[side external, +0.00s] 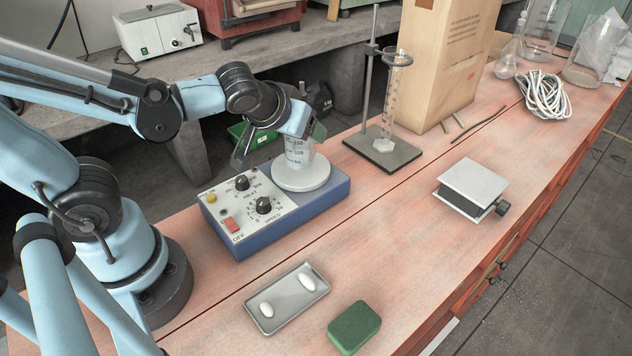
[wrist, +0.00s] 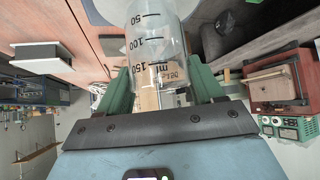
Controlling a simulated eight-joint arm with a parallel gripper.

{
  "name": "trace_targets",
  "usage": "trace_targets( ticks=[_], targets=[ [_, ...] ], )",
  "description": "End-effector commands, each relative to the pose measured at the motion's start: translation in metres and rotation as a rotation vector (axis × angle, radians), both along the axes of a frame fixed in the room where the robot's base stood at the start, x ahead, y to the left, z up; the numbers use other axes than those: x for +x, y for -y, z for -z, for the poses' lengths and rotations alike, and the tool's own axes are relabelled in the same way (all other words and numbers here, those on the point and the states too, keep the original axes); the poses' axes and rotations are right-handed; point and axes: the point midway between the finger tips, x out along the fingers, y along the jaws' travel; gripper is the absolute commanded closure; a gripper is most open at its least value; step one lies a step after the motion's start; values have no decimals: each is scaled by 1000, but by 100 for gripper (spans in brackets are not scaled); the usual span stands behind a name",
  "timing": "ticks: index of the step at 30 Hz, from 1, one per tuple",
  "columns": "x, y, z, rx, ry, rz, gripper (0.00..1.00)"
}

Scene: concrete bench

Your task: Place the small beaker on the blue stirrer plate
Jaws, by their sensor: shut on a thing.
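The small clear beaker (side external: 300,153) with black volume marks is over the round white top plate (side external: 303,182) of the blue stirrer (side external: 298,220). Its base appears at or very near the plate; I cannot tell whether it touches. My gripper (side external: 303,128) is above the stirrer, shut on the beaker. In the wrist view the beaker (wrist: 155,45) shows upside down between the green fingers of my gripper (wrist: 162,88). The stirrer's front panel has two black knobs and a red switch.
A stand with a glass cylinder (side external: 391,105) is behind right of the stirrer, beside a cardboard box (side external: 445,70). A metal tray (side external: 276,312) with white pieces, a green sponge (side external: 354,327) and a grey jack (side external: 472,188) lie in front. Bench between is clear.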

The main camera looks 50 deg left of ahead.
Motion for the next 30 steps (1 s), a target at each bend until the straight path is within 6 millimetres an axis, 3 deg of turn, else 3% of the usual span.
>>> trace_targets(
  ticks=[16, 17, 18, 30],
  targets=[
    [0, 0, 11, 0, 0, 0, 69],
    [0, 0, 11, 0, 0, 0, 32],
    [0, 0, 11, 0, 0, 0, 26],
    [-1, 0, 9, 0, 0, 0, 23]
  ],
)
